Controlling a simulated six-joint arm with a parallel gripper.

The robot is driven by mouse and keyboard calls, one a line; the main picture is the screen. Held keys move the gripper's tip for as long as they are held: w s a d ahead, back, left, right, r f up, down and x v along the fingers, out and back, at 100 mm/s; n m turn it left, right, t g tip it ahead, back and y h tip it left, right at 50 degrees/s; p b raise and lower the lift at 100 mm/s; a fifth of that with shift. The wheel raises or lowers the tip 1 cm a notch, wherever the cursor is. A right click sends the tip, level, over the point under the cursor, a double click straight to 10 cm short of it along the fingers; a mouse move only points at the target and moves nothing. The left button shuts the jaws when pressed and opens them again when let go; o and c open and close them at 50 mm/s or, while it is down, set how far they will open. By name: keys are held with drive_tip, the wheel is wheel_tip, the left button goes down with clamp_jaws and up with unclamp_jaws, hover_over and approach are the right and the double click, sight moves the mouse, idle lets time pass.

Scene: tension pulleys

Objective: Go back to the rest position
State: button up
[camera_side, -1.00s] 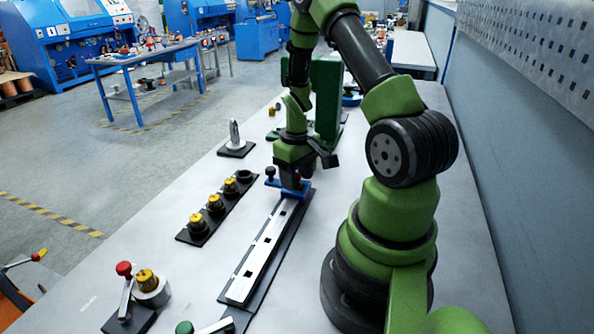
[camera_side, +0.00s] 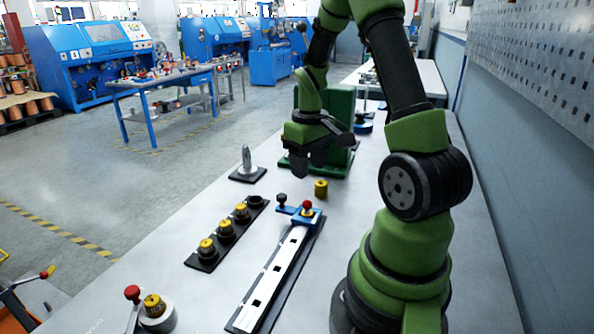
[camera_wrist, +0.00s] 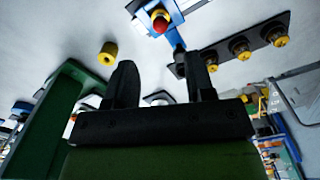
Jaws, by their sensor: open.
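My gripper (camera_side: 312,160) is raised above the table in the side view, in front of the green stand. In the wrist view its two black fingers (camera_wrist: 160,85) are apart with nothing between them. The blue clamp (camera_side: 298,213) with a red knob sits at the far end of the silver rail (camera_side: 268,285), below my gripper and apart from it. The blue clamp also shows at the top of the wrist view (camera_wrist: 172,18).
A green stand (camera_side: 340,148) is close behind my gripper. A loose yellow pulley (camera_side: 321,188) stands on the table. A black strip (camera_side: 200,264) holds several yellow pulleys, with a metal cone (camera_side: 247,160) on a base beyond it. A red-knobbed lever (camera_side: 132,293) is at the front left.

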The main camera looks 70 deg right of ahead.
drive_tip(key=w+a+r+t, duration=0.1)
drive_tip(key=a+r+t, duration=0.3)
drive_tip(key=a+r, duration=0.8)
drive_tip(key=s+a+r+t+y, duration=0.2)
drive_tip(key=s+a, duration=0.4)
drive_tip(key=a, duration=0.3)
wheel_tip(320, 180, up, 3)
drive_tip(key=shift+s+a+f+t, duration=0.2)
drive_tip(key=shift+s+a+t, duration=0.15)
drive_tip(key=shift+t, duration=0.25)
